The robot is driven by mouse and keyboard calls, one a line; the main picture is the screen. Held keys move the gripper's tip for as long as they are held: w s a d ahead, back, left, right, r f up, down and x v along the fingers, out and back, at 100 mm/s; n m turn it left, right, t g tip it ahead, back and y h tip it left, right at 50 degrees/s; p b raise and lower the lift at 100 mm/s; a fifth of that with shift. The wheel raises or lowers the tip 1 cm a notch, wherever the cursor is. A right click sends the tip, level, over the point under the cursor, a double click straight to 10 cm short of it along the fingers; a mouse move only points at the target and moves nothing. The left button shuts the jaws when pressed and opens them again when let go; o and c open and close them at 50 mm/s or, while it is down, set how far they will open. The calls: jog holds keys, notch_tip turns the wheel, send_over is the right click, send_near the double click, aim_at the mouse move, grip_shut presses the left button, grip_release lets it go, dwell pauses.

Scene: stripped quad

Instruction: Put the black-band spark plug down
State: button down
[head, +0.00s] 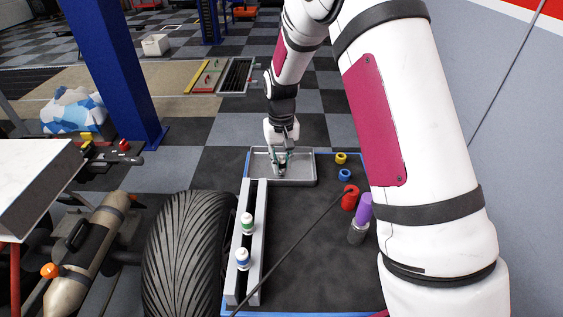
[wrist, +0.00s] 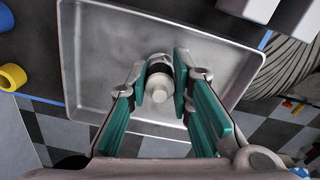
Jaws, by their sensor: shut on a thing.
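The black-band spark plug (wrist: 160,82) is pale with a dark band and sits between the fingers of my gripper (wrist: 161,72) in the wrist view. The teal-padded fingers are shut on it from both sides. I see it nearly end-on. The shallow grey metal tray (wrist: 105,60) lies beneath the plug and fingers; I cannot tell whether the plug touches its floor. In the head view my gripper (head: 279,162) is down over the tray (head: 303,172) at the far end of the dark mat, and the plug is mostly hidden there.
A grey rail rack (head: 259,215) holds a green-band plug (head: 247,223) and a blue-band plug (head: 242,259). A yellow ring (head: 341,158), a blue ring (head: 345,175) and a red part (head: 350,197) lie right of the tray. A large tyre (head: 187,255) stands left of the rack.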

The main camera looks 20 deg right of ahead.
jog(key=shift+f, duration=0.15)
jog(key=c, duration=1.4)
grip_release()
jog(key=shift+c, duration=0.2)
